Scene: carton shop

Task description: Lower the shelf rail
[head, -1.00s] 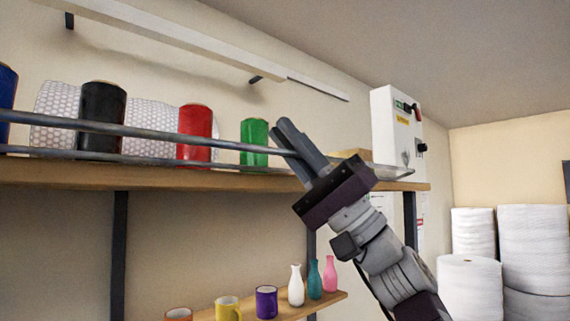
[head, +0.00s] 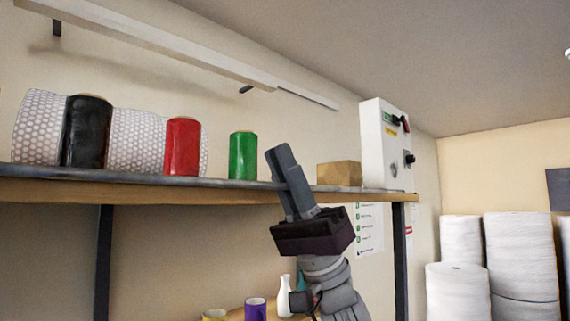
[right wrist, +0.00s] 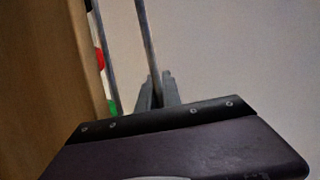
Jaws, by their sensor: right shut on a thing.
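The shelf rail (head: 130,178) is a grey metal bar. In the head view it runs along the front edge of the upper wooden shelf (head: 150,194), level with the shelf top. My right gripper (head: 281,158) points up in front of the shelf edge, near the green roll, and is shut on the rail. In the right wrist view the rail (right wrist: 147,45) runs up from between the fingers (right wrist: 155,88), with a second thin bar (right wrist: 106,60) beside it, closer to the shelf. My left gripper is not in view.
Black (head: 86,132), red (head: 182,146) and green (head: 243,155) rolls stand on the shelf with bubble wrap (head: 135,140). A cardboard box (head: 339,174) and white control box (head: 384,148) are to the right. White rolls (head: 520,265) stand far right.

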